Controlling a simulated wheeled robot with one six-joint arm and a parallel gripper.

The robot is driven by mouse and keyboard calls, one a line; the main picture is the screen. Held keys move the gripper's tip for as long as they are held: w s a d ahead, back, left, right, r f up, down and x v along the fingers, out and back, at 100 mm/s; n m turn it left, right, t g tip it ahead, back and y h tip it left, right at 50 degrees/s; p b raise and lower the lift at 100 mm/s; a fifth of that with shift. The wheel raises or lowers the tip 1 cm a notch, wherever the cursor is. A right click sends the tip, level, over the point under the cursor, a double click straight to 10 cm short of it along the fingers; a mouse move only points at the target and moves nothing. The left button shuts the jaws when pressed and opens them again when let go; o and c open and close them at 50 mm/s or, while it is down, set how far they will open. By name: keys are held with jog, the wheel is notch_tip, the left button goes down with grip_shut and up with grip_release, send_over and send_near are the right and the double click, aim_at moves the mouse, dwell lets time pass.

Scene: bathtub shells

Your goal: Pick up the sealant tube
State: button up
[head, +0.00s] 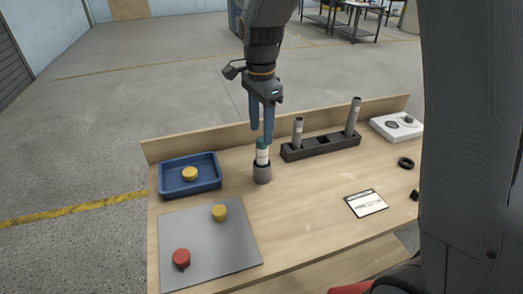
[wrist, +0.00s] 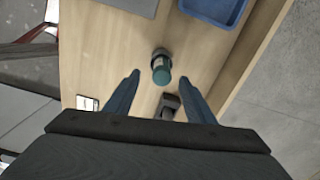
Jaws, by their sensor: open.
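A white tube with a teal cap (head: 262,155), which looks like the sealant tube, stands upright in a round grey holder (head: 262,175) on the wooden bench. My gripper (head: 262,134) is open and points down just above the cap, its blue fingers apart. In the wrist view the teal cap (wrist: 162,75) shows between and slightly beyond the fingertips (wrist: 159,73). I cannot tell whether either finger touches it; nothing is held.
A black rack (head: 322,146) with two grey tubes stands to the right. A blue tray (head: 171,189) with a yellow knob is at left, above a grey mat (head: 205,250) with red and yellow knobs. A label card (head: 366,203) and white box (head: 397,127) are at right.

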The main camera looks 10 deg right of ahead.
aim_at(262, 147)
jog(key=shift+w+d+f+p, duration=0.15)
jog(key=shift+f+p, duration=0.1)
jog(key=shift+f, duration=0.5)
jog(key=shift+s+d+f+p, duration=0.1)
jog(key=shift+f+p, duration=0.1)
jog(key=shift+f, duration=0.55)
jog(key=shift+w+a+f+p, duration=0.15)
jog(key=shift+f+p, duration=0.7)
jog(key=shift+f, duration=1.5)
jog(key=shift+w, duration=0.1)
jog(key=c, duration=1.2)
jog(key=shift+o, duration=0.2)
